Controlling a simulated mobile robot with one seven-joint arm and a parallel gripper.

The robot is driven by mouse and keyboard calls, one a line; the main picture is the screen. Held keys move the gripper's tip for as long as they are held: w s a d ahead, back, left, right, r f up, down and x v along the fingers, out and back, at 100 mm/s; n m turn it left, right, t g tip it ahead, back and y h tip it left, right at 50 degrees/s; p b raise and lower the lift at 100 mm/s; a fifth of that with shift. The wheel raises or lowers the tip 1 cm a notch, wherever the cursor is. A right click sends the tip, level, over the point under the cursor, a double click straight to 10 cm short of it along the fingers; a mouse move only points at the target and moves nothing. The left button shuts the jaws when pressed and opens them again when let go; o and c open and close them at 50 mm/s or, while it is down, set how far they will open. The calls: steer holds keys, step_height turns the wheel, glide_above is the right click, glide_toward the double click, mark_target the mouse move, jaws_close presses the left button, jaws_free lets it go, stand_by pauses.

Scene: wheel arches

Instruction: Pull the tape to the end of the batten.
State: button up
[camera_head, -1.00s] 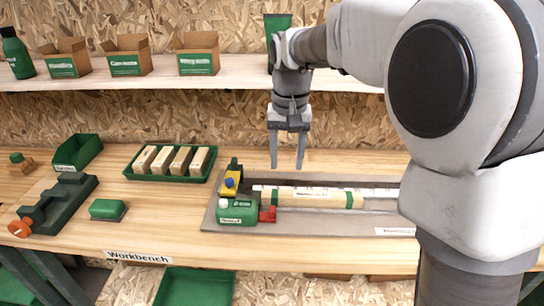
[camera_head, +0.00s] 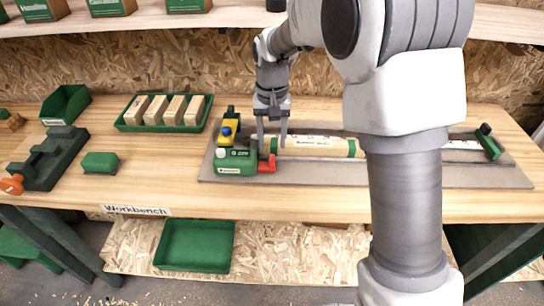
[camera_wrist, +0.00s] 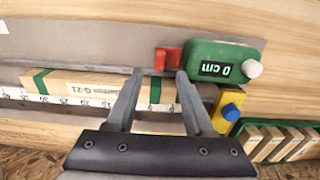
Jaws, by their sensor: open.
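The green tape measure (camera_head: 236,162) lies at the left end of a grey board. Its red end tab (camera_head: 267,164) sticks out at its right side, close to the case. In the wrist view the case (camera_wrist: 225,62) shows "0 cm" and the red tab (camera_wrist: 167,58) is beside it. The wooden batten (camera_head: 318,147), with green bands, lies just behind the tab and runs right; my arm hides part of it. My gripper (camera_head: 272,148) is open, pointing down above the tab. In the wrist view its fingertips (camera_wrist: 162,74) lie on either side of the tab's near edge, apparently not gripping it.
A yellow block with a blue knob (camera_head: 228,130) stands behind the case. A green and black clamp (camera_head: 488,143) is at the board's right end. A green tray of wooden blocks (camera_head: 165,111) stands left. The board's front strip (camera_head: 310,175) is clear.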

mark_target(272, 157)
step_height(272, 157, down, 6)
steer(key=shift+r, duration=0.1)
jaws_close()
stand_by(0.4)
stand_by(1.1)
